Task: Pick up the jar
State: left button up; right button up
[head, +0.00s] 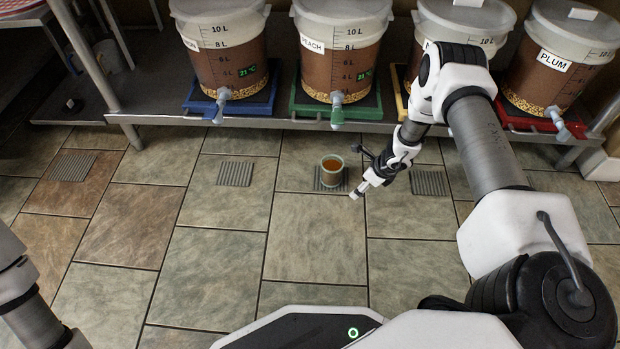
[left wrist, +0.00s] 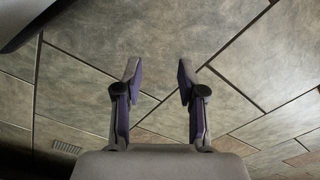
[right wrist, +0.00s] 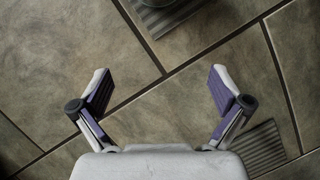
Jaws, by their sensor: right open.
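The jar (head: 332,177) is a small round cup-like vessel with orange-brown contents, upright on a ribbed grey mat (head: 318,186) on the tiled floor. My right gripper (head: 360,172) is just right of the jar in the head view, open and empty, its fingers apart from the jar. In the right wrist view its fingers (right wrist: 160,80) are spread over bare tile, and a small dark part of what seems to be the jar shows at the top edge on the mat. My left gripper (left wrist: 158,70) is open and empty over bare floor.
Buckets labelled PEACH (head: 340,45) and PLUM (head: 563,65), and others, stand on coloured trays on a low metal shelf (head: 170,112) behind the jar. Their taps stick out over its front edge. More ribbed mats (head: 235,174) lie left and right. The front floor is clear.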

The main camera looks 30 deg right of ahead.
aim_at(330, 166)
jog(key=w+a, duration=0.1)
jog(key=w, duration=0.1)
jog(key=w+a+b, duration=0.1)
jog(key=w, duration=0.1)
jog(key=w+a+b, duration=0.1)
jog(key=w, duration=0.1)
jog(key=shift+w+a+r, duration=0.15)
jog(key=shift+w+a, duration=0.1)
jog(key=shift+w, duration=0.15)
jog(key=w, duration=0.1)
jog(key=w+a+b, duration=0.1)
jog(key=w+a, duration=0.1)
jog(key=shift+w, duration=0.4)
pick_arm(q)
jog(key=shift+t, duration=0.3)
jog(key=f, duration=0.1)
jog(key=w+f+b, duration=0.1)
jog(key=f, duration=0.3)
jog(key=shift+w+f+b, duration=0.15)
jog(key=shift+w+b, duration=0.15)
jog(key=shift+b, duration=0.05)
pick_arm(e)
jog(key=shift+w+f, duration=0.15)
jog(key=shift+f, duration=0.5)
jog(key=shift+r, duration=0.1)
jog(key=shift+r, duration=0.1)
jog(key=c, duration=1.7)
